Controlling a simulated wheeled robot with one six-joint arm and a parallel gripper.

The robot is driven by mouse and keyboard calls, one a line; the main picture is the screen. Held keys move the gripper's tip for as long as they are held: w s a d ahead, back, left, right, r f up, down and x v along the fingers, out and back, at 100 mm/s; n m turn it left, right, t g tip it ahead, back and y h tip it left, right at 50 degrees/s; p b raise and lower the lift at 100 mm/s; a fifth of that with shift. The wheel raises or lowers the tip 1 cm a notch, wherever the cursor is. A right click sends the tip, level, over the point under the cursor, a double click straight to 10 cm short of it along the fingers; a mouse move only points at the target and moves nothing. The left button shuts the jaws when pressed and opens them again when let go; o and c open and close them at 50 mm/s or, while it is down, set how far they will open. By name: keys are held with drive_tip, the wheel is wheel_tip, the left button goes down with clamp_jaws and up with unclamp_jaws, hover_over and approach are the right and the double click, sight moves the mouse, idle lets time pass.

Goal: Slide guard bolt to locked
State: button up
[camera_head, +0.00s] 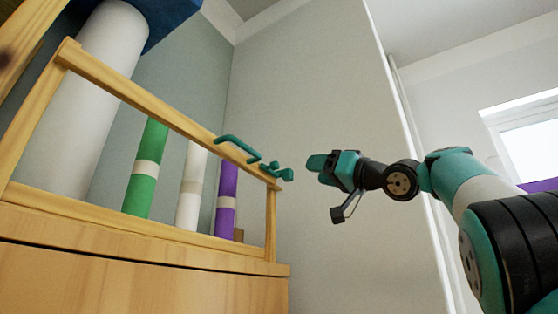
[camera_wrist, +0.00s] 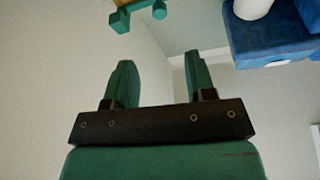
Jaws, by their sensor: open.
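The guard bolt (camera_head: 238,146) is a teal rod with a bent handle, mounted along the right part of the wooden guard's top rail (camera_head: 150,108). Small teal brackets (camera_head: 276,172) sit at the rail's right end. In the wrist view, teal bolt hardware (camera_wrist: 120,20) shows at the top edge, beyond the fingertips. My gripper (camera_head: 316,163) is to the right of the rail end, at about its height, apart from it. In the wrist view my gripper (camera_wrist: 158,75) has its two teal fingers spread with nothing between them. Whether the bolt is locked I cannot tell.
Behind the guard stand a large white roll (camera_head: 85,100) and green (camera_head: 147,168), white (camera_head: 191,185) and purple (camera_head: 227,200) rolls on a wooden cabinet (camera_head: 140,275). A blue object (camera_wrist: 275,35) is at the wrist view's upper right. Space around my gripper is clear.

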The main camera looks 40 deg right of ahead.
sight(277, 165)
drive_tip(key=p+x, duration=0.6)
drive_tip(key=x, duration=0.5)
drive_tip(key=shift+w+a+r, duration=0.1)
drive_tip(key=shift+w+r, duration=0.15)
drive_tip(key=shift+r, duration=0.05)
drive_tip(key=shift+w+a+p, duration=0.15)
drive_tip(key=shift+w+p, duration=0.3)
drive_tip(key=shift+w, duration=0.1)
clamp_jaws()
